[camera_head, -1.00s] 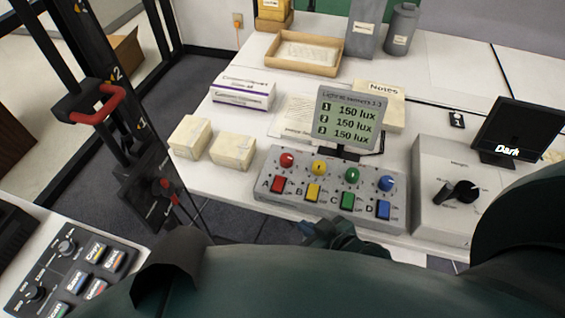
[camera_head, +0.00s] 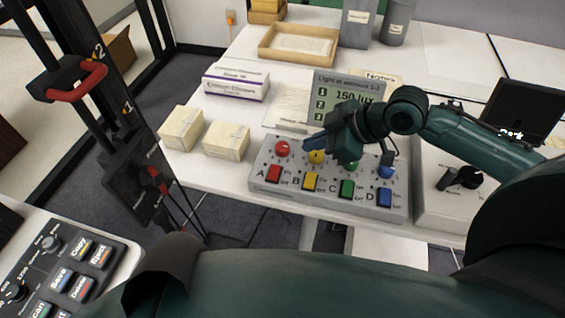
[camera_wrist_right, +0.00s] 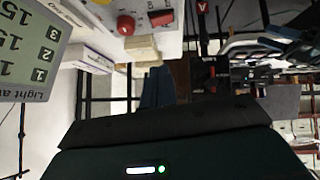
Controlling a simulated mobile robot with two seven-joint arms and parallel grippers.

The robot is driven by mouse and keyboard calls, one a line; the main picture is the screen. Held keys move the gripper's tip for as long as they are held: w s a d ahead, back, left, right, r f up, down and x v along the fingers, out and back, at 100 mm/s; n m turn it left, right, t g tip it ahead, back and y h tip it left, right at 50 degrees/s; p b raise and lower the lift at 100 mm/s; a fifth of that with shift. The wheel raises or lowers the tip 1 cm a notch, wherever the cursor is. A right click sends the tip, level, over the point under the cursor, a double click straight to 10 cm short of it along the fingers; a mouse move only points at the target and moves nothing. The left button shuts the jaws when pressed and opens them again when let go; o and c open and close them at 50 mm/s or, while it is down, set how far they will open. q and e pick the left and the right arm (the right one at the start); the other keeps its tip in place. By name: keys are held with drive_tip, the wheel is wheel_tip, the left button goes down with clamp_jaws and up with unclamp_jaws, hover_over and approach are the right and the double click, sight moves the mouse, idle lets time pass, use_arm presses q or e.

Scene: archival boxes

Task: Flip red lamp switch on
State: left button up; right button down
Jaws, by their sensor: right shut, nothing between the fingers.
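The grey lamp control box (camera_head: 330,203) stands at the table's near edge with rocker switches marked A to D. The red switch (camera_head: 273,173) is at its left end, under a red knob (camera_head: 282,149). Both also show in the right wrist view, the red switch (camera_wrist_right: 161,18) beside the red knob (camera_wrist_right: 125,25). I cannot tell the switch's position. My right gripper (camera_head: 308,145) is shut and empty above the box, pointing left near the yellow knob, apart from the red switch. It partly hides the green knob and the display. My left gripper is not in view.
A light display (camera_head: 340,84) stands behind the box, reading 150 lux in its visible row. Two cream blocks (camera_head: 226,140) and a white-purple box (camera_head: 236,82) lie to the left. A dial box (camera_head: 445,205) and a dark screen (camera_head: 520,112) are at right.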

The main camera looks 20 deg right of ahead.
hover_over(272, 167)
drive_tip(key=s+d, duration=0.2)
wheel_tip(272, 167, down, 7)
drive_tip(key=shift+s+a+r, duration=0.1)
drive_tip(key=shift+s+a, duration=0.05)
drive_tip(key=f, duration=0.3)
drive_tip(key=shift+w+f, duration=0.2)
drive_tip(key=shift+f, duration=0.05)
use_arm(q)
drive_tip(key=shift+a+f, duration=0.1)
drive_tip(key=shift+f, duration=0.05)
use_arm(e)
drive_tip(key=shift+d+f, duration=0.2)
drive_tip(key=shift+f, duration=0.2)
